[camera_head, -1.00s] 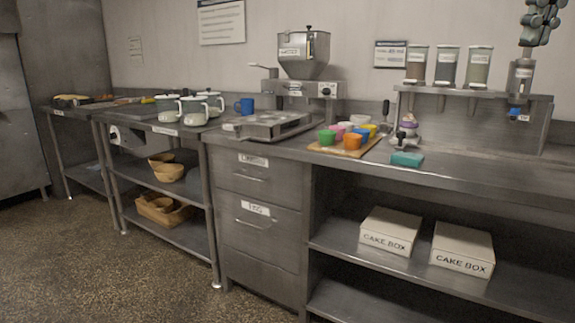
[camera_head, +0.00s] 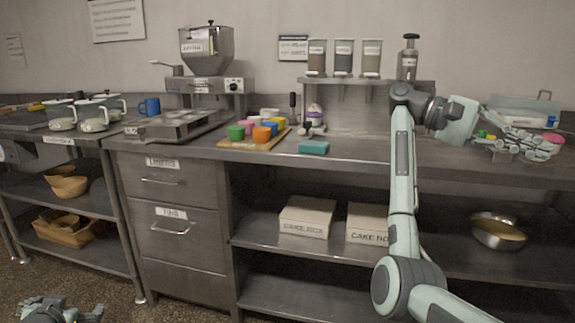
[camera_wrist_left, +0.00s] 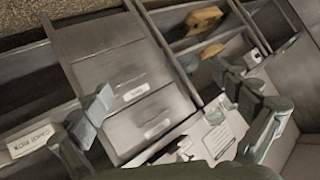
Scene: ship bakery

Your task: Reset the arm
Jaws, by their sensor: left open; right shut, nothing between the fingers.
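My right arm (camera_head: 403,165) rises from the lower right in the head view and bends over the counter. Its right gripper (camera_head: 525,146) is shut and empty at the far right of the counter, in front of a clear container with a pink item; whether it touches them I cannot tell. My left gripper (camera_head: 60,311) shows at the bottom left of the head view, low over the floor and away from the counter. The left wrist view shows the left gripper's fingers (camera_wrist_left: 165,95) spread wide with nothing held between them, facing the drawer cabinet.
The steel counter (camera_head: 360,151) carries a board with coloured cups (camera_head: 265,133), a teal block (camera_head: 313,147), a grinder (camera_head: 207,60) and pots (camera_head: 92,115). Cake boxes (camera_head: 307,216) and a metal bowl (camera_head: 498,232) sit on the lower shelf. The clear container (camera_head: 520,112) stands near my right gripper.

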